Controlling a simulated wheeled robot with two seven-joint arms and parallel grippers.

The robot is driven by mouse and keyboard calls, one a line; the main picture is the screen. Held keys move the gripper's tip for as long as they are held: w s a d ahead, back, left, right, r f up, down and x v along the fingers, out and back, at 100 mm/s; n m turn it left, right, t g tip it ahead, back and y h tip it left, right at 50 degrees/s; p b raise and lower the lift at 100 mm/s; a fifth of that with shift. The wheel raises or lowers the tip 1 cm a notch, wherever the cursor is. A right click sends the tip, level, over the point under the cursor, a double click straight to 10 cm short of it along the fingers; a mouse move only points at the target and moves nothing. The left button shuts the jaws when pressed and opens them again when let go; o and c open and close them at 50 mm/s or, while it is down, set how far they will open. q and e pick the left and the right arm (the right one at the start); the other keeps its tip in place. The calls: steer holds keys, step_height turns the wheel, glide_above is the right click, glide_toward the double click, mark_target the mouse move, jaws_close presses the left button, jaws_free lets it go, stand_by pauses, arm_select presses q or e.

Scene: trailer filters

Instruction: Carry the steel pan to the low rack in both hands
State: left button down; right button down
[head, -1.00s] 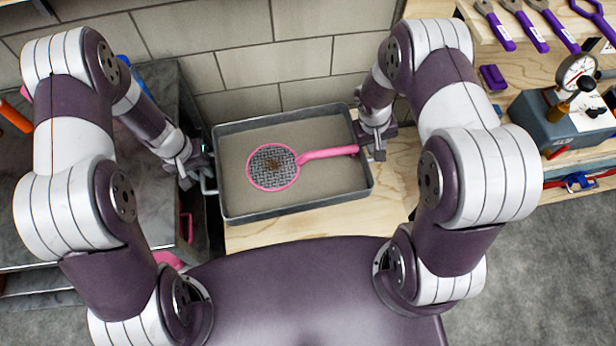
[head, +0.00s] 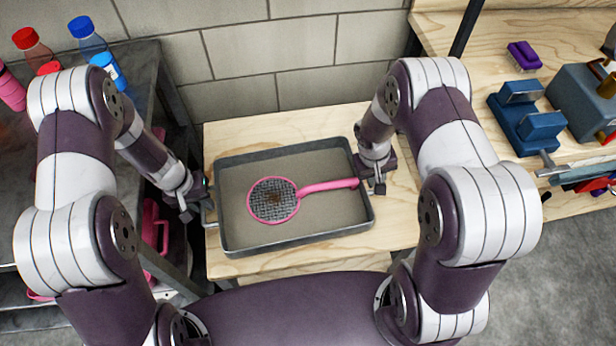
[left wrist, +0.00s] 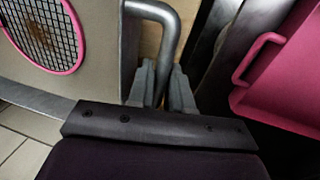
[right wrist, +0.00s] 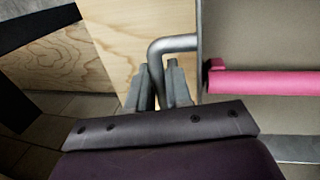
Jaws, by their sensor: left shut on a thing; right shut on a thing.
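The steel pan (head: 236,243) is a shallow grey rectangular tray in the middle of the head view, held level over or on a pale wooden surface. A pink-rimmed mesh strainer (head: 273,200) lies in it, its pink handle pointing right. My left gripper (head: 196,211) is shut on the pan's left handle; the fingers around the bar show in the left wrist view (left wrist: 163,88). My right gripper (head: 376,184) is shut on the right handle, seen in the right wrist view (right wrist: 162,84). I cannot tell whether the pan touches the wood. The low rack cannot be made out for certain.
A pale wooden surface (head: 300,122) lies under and behind the pan, against a block wall (head: 240,55). A dark metal shelf unit at left holds bottles (head: 90,42) and a pink bin (head: 152,228). A wooden bench at right carries a blue vise (head: 527,118).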

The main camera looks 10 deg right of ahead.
mark_target(214, 219)
arm_select(q)
steer(key=shift+w+f, duration=0.1)
arm_select(e)
steer(key=shift+d+f, duration=0.1)
